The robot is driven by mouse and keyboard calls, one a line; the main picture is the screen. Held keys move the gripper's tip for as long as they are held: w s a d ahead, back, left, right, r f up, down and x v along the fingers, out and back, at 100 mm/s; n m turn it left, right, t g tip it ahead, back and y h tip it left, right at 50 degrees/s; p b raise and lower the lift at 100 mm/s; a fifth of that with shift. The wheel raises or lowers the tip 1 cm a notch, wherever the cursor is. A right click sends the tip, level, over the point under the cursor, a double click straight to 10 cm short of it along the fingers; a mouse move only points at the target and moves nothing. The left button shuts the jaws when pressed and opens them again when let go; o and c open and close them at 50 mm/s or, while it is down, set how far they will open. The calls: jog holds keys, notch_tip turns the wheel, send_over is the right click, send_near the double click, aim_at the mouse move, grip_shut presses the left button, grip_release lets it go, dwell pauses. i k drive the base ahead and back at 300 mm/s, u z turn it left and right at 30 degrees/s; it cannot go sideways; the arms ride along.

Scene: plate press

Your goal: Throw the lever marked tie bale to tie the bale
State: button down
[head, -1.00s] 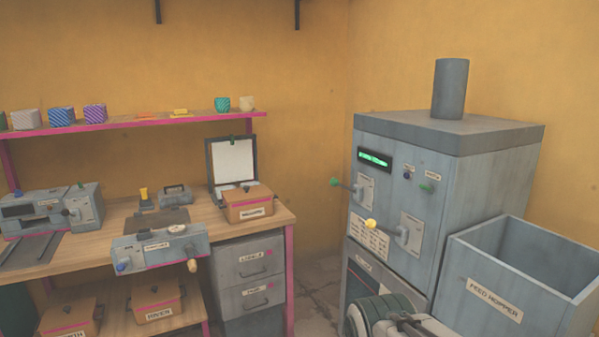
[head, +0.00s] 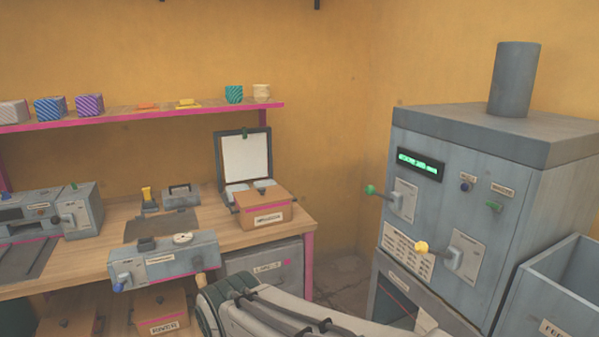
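A grey machine (head: 470,190) stands at the right with two levers on its front. The upper lever (head: 382,195) has a green knob and sticks out to the left from a pale plate. The lower lever (head: 437,251) has a yellow knob and also points left. The labels on their plates are too small to read, so I cannot tell which is marked tie bale. My arm reaches in from the bottom, below and left of the levers, touching neither. My gripper's fingers do not show.
The workbench (head: 120,240) with drawers and boxes is at the left. A floor gap (head: 345,275) lies between.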

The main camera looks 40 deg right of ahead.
aim_at(369, 190)
jog(key=z, duration=0.3)
jog(key=i, duration=0.8)
jog(key=z, duration=1.1)
jog(key=i, duration=0.35)
jog(key=z, duration=0.3)
